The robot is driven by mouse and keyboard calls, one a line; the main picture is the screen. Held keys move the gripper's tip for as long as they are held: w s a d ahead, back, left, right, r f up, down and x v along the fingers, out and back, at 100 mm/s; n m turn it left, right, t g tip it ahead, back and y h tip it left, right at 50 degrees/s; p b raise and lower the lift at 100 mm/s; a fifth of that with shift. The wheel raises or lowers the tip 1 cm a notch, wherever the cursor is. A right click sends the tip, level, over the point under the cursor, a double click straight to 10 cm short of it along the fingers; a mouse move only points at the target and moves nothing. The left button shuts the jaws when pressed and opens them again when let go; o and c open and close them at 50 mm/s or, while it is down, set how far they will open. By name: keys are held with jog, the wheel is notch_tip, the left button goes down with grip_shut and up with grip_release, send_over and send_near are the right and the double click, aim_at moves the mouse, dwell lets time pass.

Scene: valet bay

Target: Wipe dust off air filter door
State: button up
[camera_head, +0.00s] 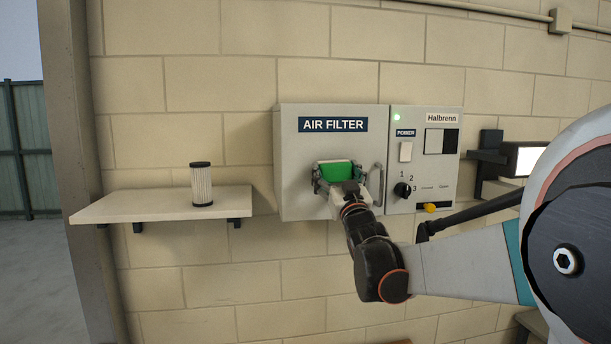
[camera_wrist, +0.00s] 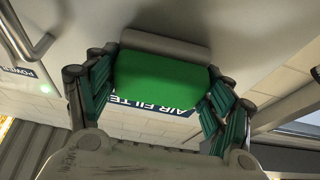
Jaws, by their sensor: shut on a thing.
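The air filter door (camera_head: 294,168) is the grey front of a wall box with a blue "AIR FILTER" label (camera_head: 333,125) and a vertical handle (camera_head: 378,180) on its right. My gripper (camera_head: 337,174) is shut on a green block with a grey pad (camera_head: 336,168) and holds it in front of the door's middle, below the label. In the wrist view the green block (camera_wrist: 160,85) sits between my fingers, with its grey pad (camera_wrist: 165,47) against or very near the door (camera_wrist: 225,20). I cannot tell whether it touches. No dust can be made out on the door.
A control panel (camera_head: 424,115) with a power switch, a black knob (camera_head: 402,190) and a yellow button (camera_head: 430,208) adjoins the door on the right. A shelf (camera_head: 150,205) on the left bears a cylindrical filter (camera_head: 201,184). A black bracketed lamp (camera_head: 520,160) stands out at right.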

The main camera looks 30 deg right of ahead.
aim_at(351, 176)
jog(key=shift+s+d+b, duration=0.15)
jog(key=shift+s+d, duration=0.1)
jog(key=shift+d, duration=0.65)
jog(key=shift+s+d+b, duration=0.15)
jog(key=shift+s+d, duration=0.1)
jog(key=shift+d, duration=0.65)
jog(key=shift+w+a, duration=0.35)
jog(key=shift+a, duration=0.85)
jog(key=shift+w+a, duration=0.35)
jog(key=shift+a, duration=0.8)
jog(key=shift+w+a, duration=0.35)
jog(key=shift+a, duration=0.85)
jog(key=shift+s, duration=0.15)
jog(key=shift+s+a, duration=0.25)
jog(key=shift+s, duration=0.7)
jog(key=shift+s+a, duration=0.3)
jog(key=shift+s, duration=0.65)
jog(key=shift+s+a, duration=0.25)
jog(key=shift+s, duration=0.7)
jog(key=s, duration=0.1)
jog(key=s+p, duration=0.1)
jog(key=s, duration=0.1)
jog(key=shift+a, duration=0.35)
